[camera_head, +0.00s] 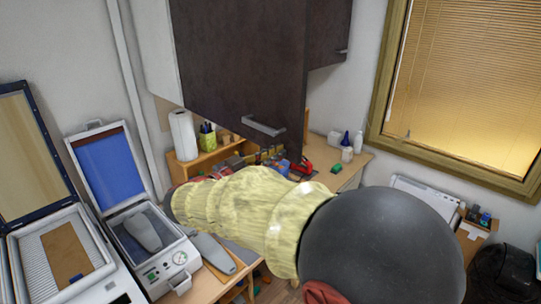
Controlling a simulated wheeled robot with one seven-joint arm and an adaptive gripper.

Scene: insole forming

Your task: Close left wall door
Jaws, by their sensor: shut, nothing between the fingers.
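The left wall door (235,60) is a dark brown panel on the wall cabinet, upper middle of the head view. It stands swung out from the cabinet, its free right edge nearer to me. A metal bar handle (263,127) sits near its lower right corner. My arm, in a yellow sleeve, reaches left from the lower right, below the door. I cannot make out my gripper; the far end of the arm is hidden behind the sleeve.
A second dark cabinet door (328,35) is to the right. Below are a wooden desk (215,288), a paper roll (184,135), a pen holder (208,140) and a red tool (302,168). Two open-lidded machines, one a vacuum unit (165,262), stand at left. A window (465,85) is at right.

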